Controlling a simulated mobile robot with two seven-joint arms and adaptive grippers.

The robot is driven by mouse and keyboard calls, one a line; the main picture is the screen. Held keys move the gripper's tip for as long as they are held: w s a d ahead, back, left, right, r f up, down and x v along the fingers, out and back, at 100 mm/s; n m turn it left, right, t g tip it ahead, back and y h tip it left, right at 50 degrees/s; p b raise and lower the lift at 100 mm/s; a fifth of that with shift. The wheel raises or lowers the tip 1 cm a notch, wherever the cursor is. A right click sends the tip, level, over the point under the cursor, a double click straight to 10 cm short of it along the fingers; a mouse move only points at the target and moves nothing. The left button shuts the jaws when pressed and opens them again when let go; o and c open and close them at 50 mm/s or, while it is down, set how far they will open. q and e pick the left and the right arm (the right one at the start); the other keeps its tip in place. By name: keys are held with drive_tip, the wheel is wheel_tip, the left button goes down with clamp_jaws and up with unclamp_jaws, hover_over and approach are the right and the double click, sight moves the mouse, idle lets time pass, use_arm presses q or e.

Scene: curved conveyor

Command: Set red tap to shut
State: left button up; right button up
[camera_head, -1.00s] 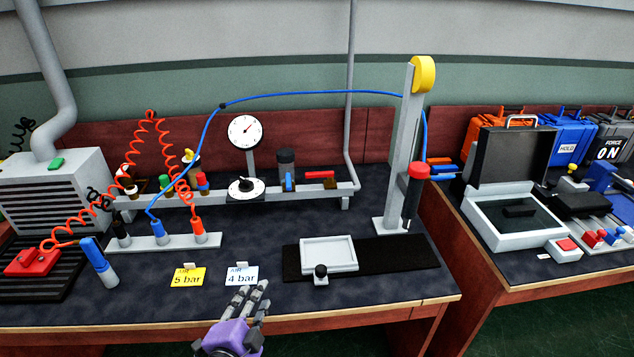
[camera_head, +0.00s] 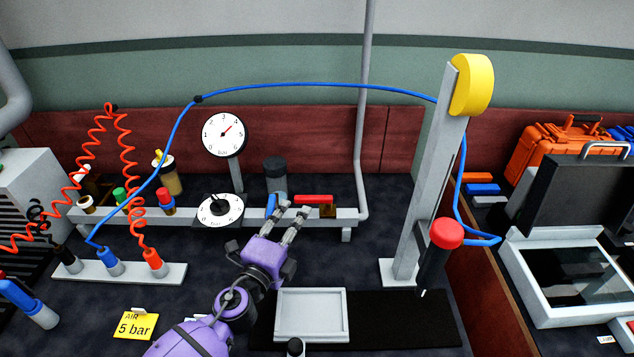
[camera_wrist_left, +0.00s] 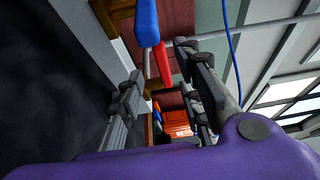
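The red tap's handle (camera_head: 314,199) lies level, along the pipe rail (camera_head: 240,217), just right of the blue tap handle (camera_head: 270,204). My left gripper (camera_head: 293,207) reaches up to the rail, its fingers apart and its tips close to the left end of the red handle. In the left wrist view the red handle (camera_wrist_left: 163,62) and the blue handle (camera_wrist_left: 146,22) show between or just beyond the open fingers. Whether a finger touches either handle I cannot tell. My right gripper is not in view.
A grey post (camera_head: 427,180) with a red-topped tool (camera_head: 440,250) stands to the right. A white tray (camera_head: 311,338) lies in front. A blue hose (camera_head: 300,86) arches above.

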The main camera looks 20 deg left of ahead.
sight(304, 202)
use_arm(q)
drive_tip(key=shift+w+r, duration=0.1)
drive_tip(key=shift+w, duration=0.4)
drive_tip(key=w, duration=0.4)
drive_tip(key=w+d, duration=0.1)
drive_tip(key=w, duration=0.1)
drive_tip(key=shift+w, duration=0.25)
clamp_jaws()
